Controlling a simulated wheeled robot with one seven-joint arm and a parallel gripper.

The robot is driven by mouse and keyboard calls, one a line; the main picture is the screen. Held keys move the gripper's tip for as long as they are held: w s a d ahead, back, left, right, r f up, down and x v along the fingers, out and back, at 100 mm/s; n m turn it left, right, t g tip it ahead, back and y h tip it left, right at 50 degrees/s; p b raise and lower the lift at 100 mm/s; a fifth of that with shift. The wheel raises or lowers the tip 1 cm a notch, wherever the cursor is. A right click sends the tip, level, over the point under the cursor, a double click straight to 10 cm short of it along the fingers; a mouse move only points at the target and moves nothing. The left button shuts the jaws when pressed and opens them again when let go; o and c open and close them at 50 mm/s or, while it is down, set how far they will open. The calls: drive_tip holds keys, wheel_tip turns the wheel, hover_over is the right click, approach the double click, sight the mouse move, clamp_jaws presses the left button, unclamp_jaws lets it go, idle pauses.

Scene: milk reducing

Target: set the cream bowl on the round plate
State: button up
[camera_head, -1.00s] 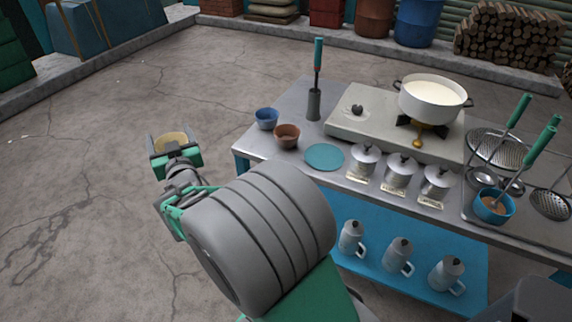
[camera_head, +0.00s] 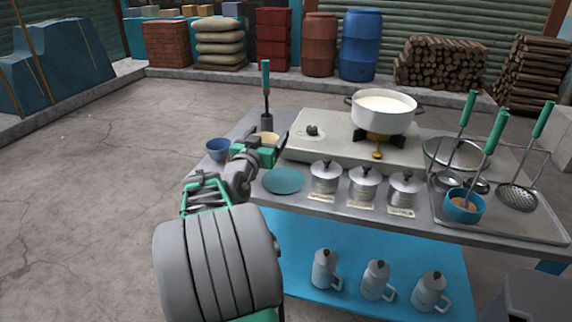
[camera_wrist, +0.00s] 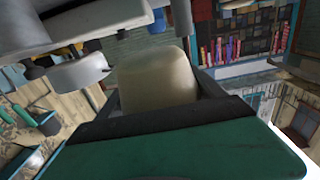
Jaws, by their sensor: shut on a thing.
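The cream bowl (camera_head: 266,138) is in my gripper (camera_head: 262,149), which is shut on it above the left part of the metal table. It also fills the middle of the wrist view (camera_wrist: 157,82), between the dark fingers. The round plate (camera_head: 284,181) is a flat teal disc on the table, just right of and nearer than my gripper in the head view. Nothing shows on the plate. My gripper hides part of the bowl in the head view.
A blue bowl (camera_head: 218,149) stands left of my gripper. A green-handled tool (camera_head: 266,90) stands upright behind it. Lidded metal tins (camera_head: 326,178) stand right of the plate. A stove (camera_head: 300,145) with a white pot (camera_head: 383,112) is behind them.

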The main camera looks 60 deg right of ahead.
drive_tip(key=s+d+f, duration=0.1)
drive_tip(key=f, duration=0.1)
drive_tip(key=s+d+f, duration=0.2)
drive_tip(key=f, duration=0.1)
drive_tip(key=shift+s+f, duration=0.3)
drive_tip(key=shift+s, duration=0.1)
drive_tip(key=shift+s+d+f+b, duration=0.1)
drive_tip(key=shift+f+b, duration=0.15)
drive_tip(key=shift+f, duration=0.7)
drive_tip(key=shift+s+d+f+b, duration=0.1)
drive_tip(key=shift+f+b, duration=0.15)
drive_tip(key=shift+f, duration=0.65)
drive_tip(key=shift+f, duration=0.2)
drive_tip(key=o, duration=1.5)
drive_tip(key=shift+r, duration=0.25)
drive_tip(key=a, duration=0.4)
drive_tip(key=s+a, duration=0.1)
drive_tip(key=a, duration=0.7)
drive_tip(key=shift+s, duration=0.4)
